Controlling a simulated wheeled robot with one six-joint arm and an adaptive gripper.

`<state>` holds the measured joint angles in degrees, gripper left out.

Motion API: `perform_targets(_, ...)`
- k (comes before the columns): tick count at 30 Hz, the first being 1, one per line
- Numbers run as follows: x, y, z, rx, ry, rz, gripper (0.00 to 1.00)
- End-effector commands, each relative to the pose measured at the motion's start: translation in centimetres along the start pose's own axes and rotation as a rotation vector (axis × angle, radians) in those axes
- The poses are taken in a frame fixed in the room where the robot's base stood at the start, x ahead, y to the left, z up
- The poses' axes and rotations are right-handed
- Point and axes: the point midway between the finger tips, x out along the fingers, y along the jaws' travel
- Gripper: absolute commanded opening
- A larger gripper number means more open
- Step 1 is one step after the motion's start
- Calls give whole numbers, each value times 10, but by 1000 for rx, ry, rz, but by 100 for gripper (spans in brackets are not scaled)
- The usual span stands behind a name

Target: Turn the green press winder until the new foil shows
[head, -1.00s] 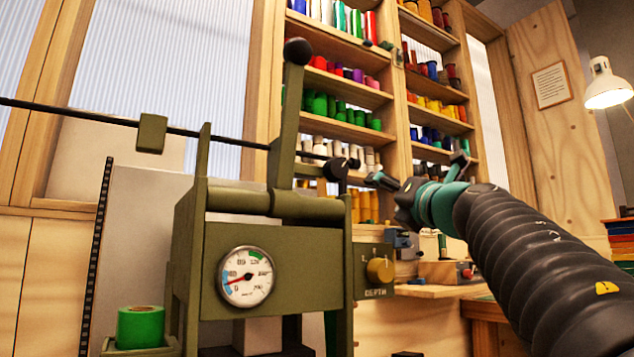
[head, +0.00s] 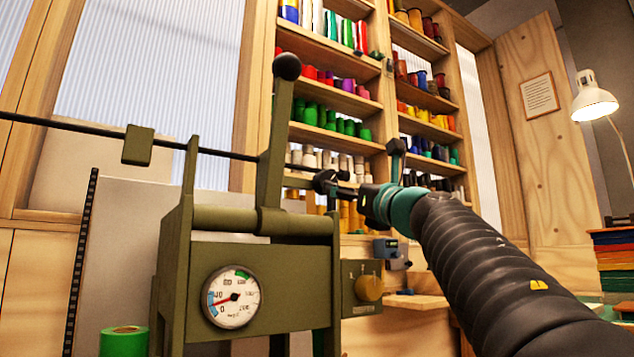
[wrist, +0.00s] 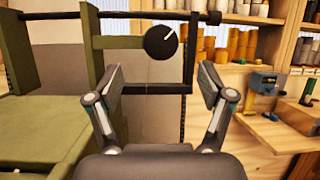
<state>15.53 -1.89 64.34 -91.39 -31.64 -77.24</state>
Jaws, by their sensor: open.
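The green press (head: 262,258) stands left of centre in the head view, with a lever and a dial gauge; part of it is at the left of the wrist view (wrist: 45,60). A green foil roll (head: 123,341) sits at the press's lower left.
A black horizontal bar (wrist: 130,16) crosses above the knob, and a dark bent rod (wrist: 189,62) hangs beside it near the right finger. A brass depth knob (head: 369,288) is on the press's right. Shelves of foil rolls (head: 335,95) and a workbench (wrist: 270,130) stand behind.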

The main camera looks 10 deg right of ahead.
Motion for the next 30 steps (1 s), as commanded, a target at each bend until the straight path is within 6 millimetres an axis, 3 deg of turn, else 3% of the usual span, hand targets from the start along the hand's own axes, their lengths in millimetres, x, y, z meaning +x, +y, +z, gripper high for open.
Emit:
perform_targets(6,43,0,3,0,1,3,80)
perform_targets(12,71,0,2,1,1,2,80)
perform_targets(18,82,0,1,0,1,0,80)
perform_targets(27,83,0,0,0,0,0,80)
perform_targets(30,83,0,0,0,0,0,55)
